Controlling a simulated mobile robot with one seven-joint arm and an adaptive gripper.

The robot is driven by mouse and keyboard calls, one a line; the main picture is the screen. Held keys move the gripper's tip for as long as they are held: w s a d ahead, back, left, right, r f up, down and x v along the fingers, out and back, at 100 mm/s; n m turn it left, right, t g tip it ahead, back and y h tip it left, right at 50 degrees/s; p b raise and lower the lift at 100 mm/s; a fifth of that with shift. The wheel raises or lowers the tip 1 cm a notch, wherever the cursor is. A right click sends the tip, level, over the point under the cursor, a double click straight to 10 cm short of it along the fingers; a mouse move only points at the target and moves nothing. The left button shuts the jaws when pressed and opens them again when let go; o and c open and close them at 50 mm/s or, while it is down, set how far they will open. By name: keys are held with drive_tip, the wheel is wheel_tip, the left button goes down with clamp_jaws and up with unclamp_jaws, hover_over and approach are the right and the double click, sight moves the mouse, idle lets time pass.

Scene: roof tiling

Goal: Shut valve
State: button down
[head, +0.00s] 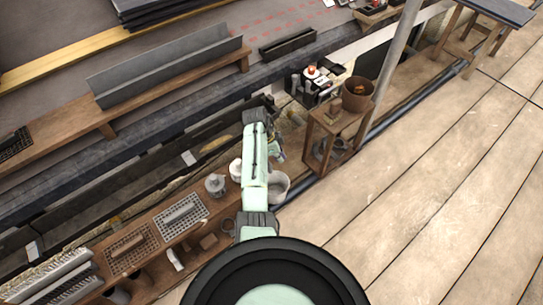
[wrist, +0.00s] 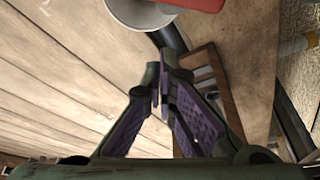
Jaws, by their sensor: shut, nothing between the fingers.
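My gripper (wrist: 160,78) shows in the wrist view with its two purple-padded fingers closed together and nothing between them. In the head view, it is at the end of my pale green arm, near the gap beside the wooden stand, mostly hidden by the arm. I cannot make out a valve for certain in either view. A red object (wrist: 197,4) is cut off at the top of the wrist view, beside a pale round rim (wrist: 125,14). The fingertips are apart from both in the picture. In the head view, a small red-orange piece (head: 312,71) sits on dark equipment.
A wooden stand (head: 333,130) with a brown pot (head: 357,94) is right of my arm in the head view. A pale bucket (head: 281,184) is close to the arm. The plank floor (head: 430,190) at right is clear.

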drive_tip(key=v, duration=0.9)
drive_tip(key=shift+w+d+r+p, duration=0.2)
drive_tip(key=shift+d+r+p, duration=0.15)
drive_tip(key=shift+r, duration=0.1)
drive_tip(key=shift+f, duration=0.1)
